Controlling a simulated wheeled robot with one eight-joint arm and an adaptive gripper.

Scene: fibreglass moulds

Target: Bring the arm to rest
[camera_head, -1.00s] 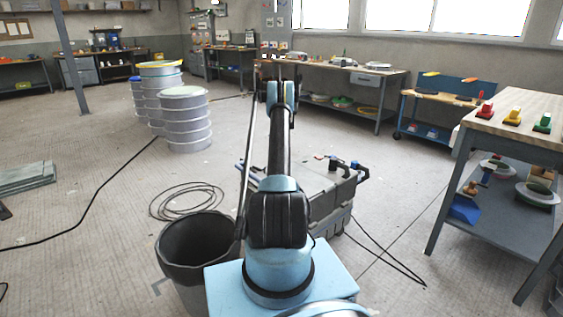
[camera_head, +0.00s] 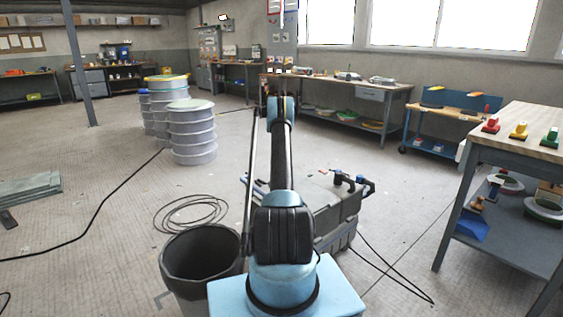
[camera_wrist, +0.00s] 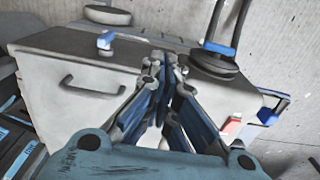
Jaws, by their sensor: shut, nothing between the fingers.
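My arm rises from its pale blue base in the head view, stretched away from the camera above the bin and the grey case. Its gripper cannot be made out there. In the wrist view my gripper (camera_wrist: 168,68) is shut and empty, with its blue-and-grey fingers converging. Beyond the fingers is a pale grey case (camera_wrist: 70,75) with a dark handle. I cannot tell whether the fingers touch anything.
A black bin (camera_head: 200,262) stands left of my arm and a grey case (camera_head: 325,205) behind it. Cable loops (camera_head: 190,214) lie on the floor. Stacked drums (camera_head: 192,135) stand at left. A wooden-topped workbench (camera_head: 530,130) stands at right. Mid-floor is fairly clear.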

